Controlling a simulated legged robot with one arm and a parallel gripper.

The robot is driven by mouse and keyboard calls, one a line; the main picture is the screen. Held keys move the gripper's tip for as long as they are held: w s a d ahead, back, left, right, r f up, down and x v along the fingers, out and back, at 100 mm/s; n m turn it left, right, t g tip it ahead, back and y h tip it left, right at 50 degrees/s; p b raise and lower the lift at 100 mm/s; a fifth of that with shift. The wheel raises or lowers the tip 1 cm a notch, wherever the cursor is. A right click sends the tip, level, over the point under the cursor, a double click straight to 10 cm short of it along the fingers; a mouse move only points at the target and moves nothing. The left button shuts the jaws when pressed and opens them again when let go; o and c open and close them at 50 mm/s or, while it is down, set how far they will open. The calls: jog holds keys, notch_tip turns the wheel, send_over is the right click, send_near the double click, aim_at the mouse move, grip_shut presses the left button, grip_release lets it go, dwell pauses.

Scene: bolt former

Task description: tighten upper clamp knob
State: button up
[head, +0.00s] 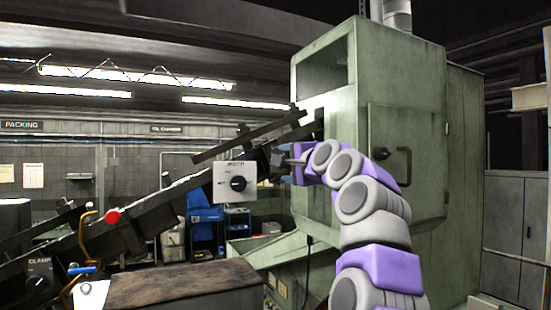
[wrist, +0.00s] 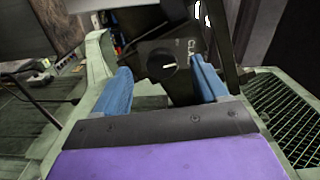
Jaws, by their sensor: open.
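The upper clamp knob (wrist: 161,62) is a dark round dial with a white pointer mark, on a black housing beside partly visible white lettering that starts "CL". In the wrist view it shows between the two blue fingers of my gripper (wrist: 160,72). The fingers are apart, one on each side of the knob in the picture. I cannot tell whether they touch it or how far ahead it is. In the head view my gripper (head: 293,162) is at the upper end of the sloping rail (head: 170,204), beside the green machine. The knob's face is not clear there.
A white box with a black dial (head: 238,184) hangs on the rail left of my gripper. A lower clamp dial (head: 39,284) and a red ball knob (head: 113,217) are at the left. The green machine cabinet (head: 405,130) stands close on the right.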

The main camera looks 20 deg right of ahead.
jog(key=shift+w+m+p, duration=0.45)
jog(key=shift+m+p, duration=0.55)
jog(key=shift+m, duration=0.2)
jog(key=shift+w+m+p, duration=0.4)
jog(key=shift+m+p, duration=0.65)
jog(key=shift+m, duration=0.15)
jog(key=shift+w+m+p, duration=0.45)
jog(key=shift+m+p, duration=0.55)
jog(key=shift+m, duration=0.2)
grip_shut()
